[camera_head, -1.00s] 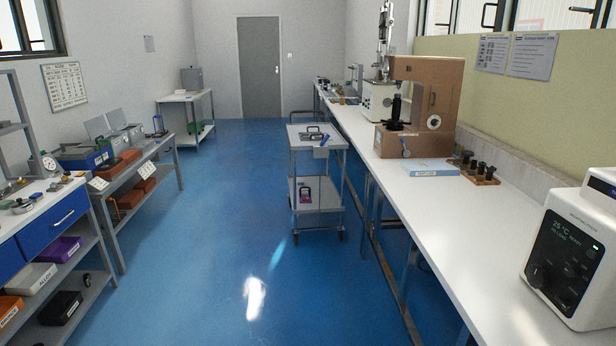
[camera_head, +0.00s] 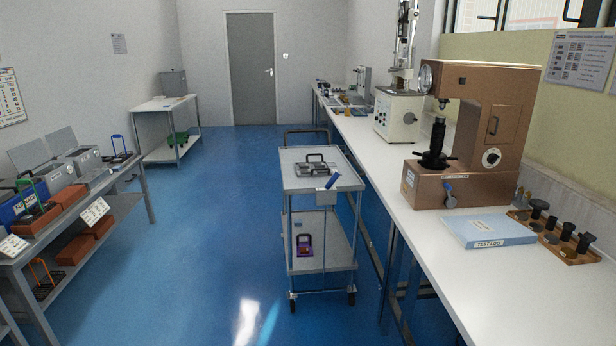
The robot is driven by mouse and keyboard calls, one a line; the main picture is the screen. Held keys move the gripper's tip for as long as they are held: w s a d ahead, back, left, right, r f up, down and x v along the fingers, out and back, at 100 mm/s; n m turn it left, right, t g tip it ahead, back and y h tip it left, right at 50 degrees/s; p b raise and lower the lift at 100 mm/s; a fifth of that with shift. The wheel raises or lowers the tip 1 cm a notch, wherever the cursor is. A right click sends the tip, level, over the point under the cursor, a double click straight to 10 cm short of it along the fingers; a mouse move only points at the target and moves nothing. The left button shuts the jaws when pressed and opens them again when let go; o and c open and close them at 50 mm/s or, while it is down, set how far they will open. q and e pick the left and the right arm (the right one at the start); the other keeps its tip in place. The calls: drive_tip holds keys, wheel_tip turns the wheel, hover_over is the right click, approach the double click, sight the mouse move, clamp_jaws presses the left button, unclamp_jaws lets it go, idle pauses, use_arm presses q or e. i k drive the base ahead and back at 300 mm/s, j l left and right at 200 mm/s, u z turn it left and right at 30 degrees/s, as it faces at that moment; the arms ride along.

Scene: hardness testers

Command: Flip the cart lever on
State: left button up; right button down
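A grey two-shelf cart (camera_head: 320,180) stands on the blue floor ahead, just right of the middle, beside the right bench. A small box with a blue lever (camera_head: 332,181) is fixed at the right of the cart's near top edge. The lever is small, and I cannot tell its on or off position. A grey tray-like object with a black handle (camera_head: 315,165) lies on the cart's top. A purple item with a dark handle (camera_head: 304,245) is on its lower shelf. Neither of my grippers is in view.
The long white bench (camera_head: 395,220) runs along the right, with a brown hardness tester (camera_head: 480,120) and a blue TEST LOG book (camera_head: 487,230). A grey shelf bench (camera_head: 120,180) stands at left. Open blue floor (camera_head: 215,230) lies between it and the cart.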

sight(330, 184)
drive_tip(key=i, duration=2.45)
